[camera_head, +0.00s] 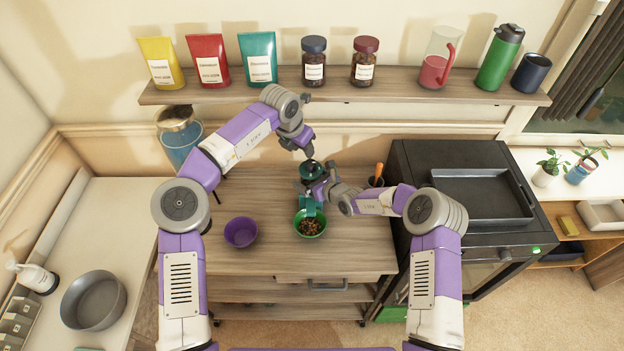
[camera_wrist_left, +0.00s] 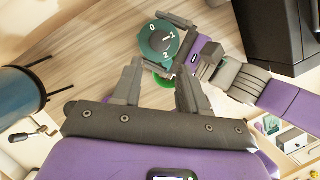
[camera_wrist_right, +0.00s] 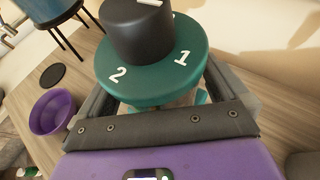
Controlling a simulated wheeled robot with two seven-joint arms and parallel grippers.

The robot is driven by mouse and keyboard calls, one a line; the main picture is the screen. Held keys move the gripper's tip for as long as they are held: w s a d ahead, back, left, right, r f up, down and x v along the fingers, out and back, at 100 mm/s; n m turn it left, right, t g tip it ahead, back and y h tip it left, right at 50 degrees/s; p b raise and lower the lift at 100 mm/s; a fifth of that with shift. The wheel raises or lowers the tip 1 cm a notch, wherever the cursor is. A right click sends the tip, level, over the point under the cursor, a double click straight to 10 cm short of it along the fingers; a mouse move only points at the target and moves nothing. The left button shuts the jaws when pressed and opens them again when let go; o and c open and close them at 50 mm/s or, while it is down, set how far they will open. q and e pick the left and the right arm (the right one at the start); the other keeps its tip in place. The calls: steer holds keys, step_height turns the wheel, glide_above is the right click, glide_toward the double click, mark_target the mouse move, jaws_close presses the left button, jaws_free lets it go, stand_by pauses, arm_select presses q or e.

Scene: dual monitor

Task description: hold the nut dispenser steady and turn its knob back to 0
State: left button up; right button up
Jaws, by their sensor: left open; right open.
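The nut dispenser (camera_head: 312,170) is teal with a black knob and stands upright at the back of the wooden cart. In the left wrist view its dial (camera_wrist_left: 158,42) shows 0, 1 and 2, and the knob's white mark appears to point near 1. My left gripper (camera_head: 309,152) is open and empty, just above the knob. My right gripper (camera_head: 312,188) is open, its fingers on either side of the dispenser body below the dial; contact is unclear. The right wrist view shows the knob (camera_wrist_right: 140,30) close up. A green bowl (camera_head: 310,236) with nuts sits under the spout.
A purple bowl (camera_head: 241,232) stands left on the cart. A cup with an orange-handled tool (camera_head: 377,180) is to the right, beside the black oven (camera_head: 455,160). A blue bin (camera_head: 181,145) stands behind left. The wall shelf (camera_head: 350,96) holds bags and jars.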

steer(key=c, duration=1.6)
arm_select(q)
steer(key=shift+o, duration=1.9)
steer(key=shift+w+a+f, duration=0.15)
steer(key=shift+w+a, duration=0.05)
steer(key=shift+w, duration=0.15)
steer(key=w+a+f+m+t+h, duration=0.1)
steer(key=w+a+f+m+t, duration=0.2)
steer(key=w+a+m+t, duration=0.75)
steer(key=m+g+h, duration=0.7)
steer(key=m+h, duration=0.6)
steer(key=m, duration=1.9)
glide_toward(305, 166)
steer(key=x, duration=1.1)
steer(key=shift+s+d+r, duration=0.1)
steer(key=shift+d+r, duration=0.25)
steer(key=shift+d, duration=0.15)
